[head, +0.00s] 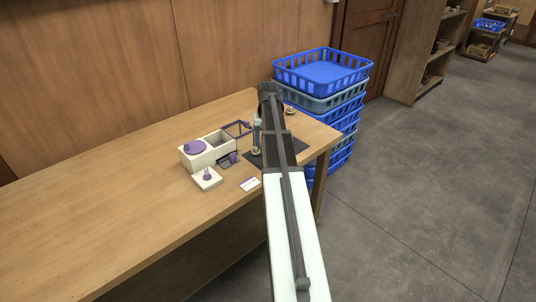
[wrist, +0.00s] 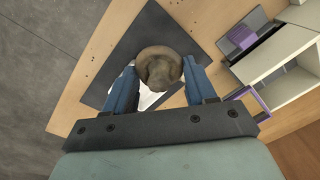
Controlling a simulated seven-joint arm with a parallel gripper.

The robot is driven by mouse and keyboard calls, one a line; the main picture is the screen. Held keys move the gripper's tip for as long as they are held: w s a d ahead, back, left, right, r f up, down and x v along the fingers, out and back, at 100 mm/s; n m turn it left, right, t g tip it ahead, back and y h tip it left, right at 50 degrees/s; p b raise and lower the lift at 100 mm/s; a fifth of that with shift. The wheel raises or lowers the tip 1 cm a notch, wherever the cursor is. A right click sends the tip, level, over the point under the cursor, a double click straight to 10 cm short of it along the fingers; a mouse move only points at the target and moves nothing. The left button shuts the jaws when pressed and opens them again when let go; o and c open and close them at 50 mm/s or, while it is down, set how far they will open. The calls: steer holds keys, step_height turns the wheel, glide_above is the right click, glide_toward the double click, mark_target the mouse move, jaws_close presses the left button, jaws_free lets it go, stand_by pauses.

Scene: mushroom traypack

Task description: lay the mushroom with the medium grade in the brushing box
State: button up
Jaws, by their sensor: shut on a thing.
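My gripper (wrist: 160,82) has blue fingers shut on a brown-capped mushroom (wrist: 158,68), seen from above in the wrist view over the dark mat. In the head view my gripper (head: 257,140) and the mushroom (head: 257,151) show small beside my arm, low over or at the mat; I cannot tell if they touch. A cream box (head: 196,160), apparently the brushing box, stands left of the mat with a purple round part on top and an open compartment. Its side also shows in the wrist view (wrist: 275,55). No grade is readable.
The dark mat (head: 250,162) lies near the table's right end. Another small mushroom-like thing (head: 290,111) sits behind my arm. A cream block with a purple knob (head: 207,179) and a white card (head: 250,184) lie in front. Blue crates (head: 322,72) are stacked beyond the table. The table's left is clear.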

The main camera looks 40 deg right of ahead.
steer(key=shift+f, duration=3.65)
steer(key=shift+f, duration=0.15)
steer(key=o, duration=0.5)
steer(key=shift+c, duration=0.2)
step_height(320, 180, up, 7)
steer(key=shift+s+d+r, duration=0.1)
steer(key=shift+d+r, duration=0.05)
steer(key=o, duration=0.3)
steer(key=shift+r, duration=0.25)
